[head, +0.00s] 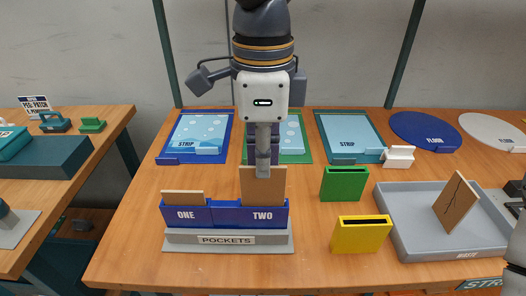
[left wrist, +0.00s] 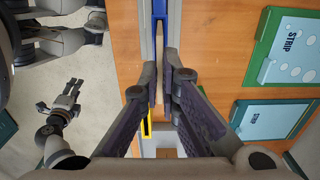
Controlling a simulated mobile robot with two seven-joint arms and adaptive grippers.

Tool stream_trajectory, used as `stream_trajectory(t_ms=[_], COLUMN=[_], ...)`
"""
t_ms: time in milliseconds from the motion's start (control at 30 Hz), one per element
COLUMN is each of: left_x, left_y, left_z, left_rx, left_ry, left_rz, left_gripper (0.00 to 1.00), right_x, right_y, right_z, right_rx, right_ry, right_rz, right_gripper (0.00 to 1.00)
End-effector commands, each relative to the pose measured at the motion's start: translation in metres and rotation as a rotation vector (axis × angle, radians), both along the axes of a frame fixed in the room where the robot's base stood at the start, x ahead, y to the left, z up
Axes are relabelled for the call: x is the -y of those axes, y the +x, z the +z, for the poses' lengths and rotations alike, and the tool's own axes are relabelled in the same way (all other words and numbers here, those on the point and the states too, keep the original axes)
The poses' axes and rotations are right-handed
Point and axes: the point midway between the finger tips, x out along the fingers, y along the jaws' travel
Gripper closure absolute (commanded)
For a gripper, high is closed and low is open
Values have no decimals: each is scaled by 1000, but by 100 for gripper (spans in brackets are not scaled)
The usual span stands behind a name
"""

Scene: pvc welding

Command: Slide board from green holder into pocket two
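A brown board (head: 262,192) stands upright in pocket two of the blue pocket block (head: 226,215) and rises well above its rim. My left gripper (head: 263,165) is over pocket two with its fingers at the board's top. In the left wrist view its fingertips (left wrist: 161,72) are close together, with a thin edge between them. Another board (head: 183,198) sits lower in pocket one. The green holder (head: 344,184) is empty. My right gripper (left wrist: 74,88) shows small in the left wrist view, its fingers apart, away from the table.
An empty yellow holder (head: 361,235) stands in front of the green one. A grey waste tray (head: 408,243) with a cracked board (head: 456,203) is at the right. Strip trays and round discs line the table's back. Bare wood lies left of the pockets.

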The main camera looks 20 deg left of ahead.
Motion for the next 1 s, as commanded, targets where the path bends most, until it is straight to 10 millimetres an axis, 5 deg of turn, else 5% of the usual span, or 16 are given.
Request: stream_trajectory(t_ms=[1000], left_x=[0], left_y=[0], left_z=[-26], left_rx=[0], left_ry=[0], left_rz=[0], left_gripper=[100], right_x=[0], right_y=[0], right_z=[0], right_rx=[0], right_ry=[0], right_rz=[0], right_gripper=[60])
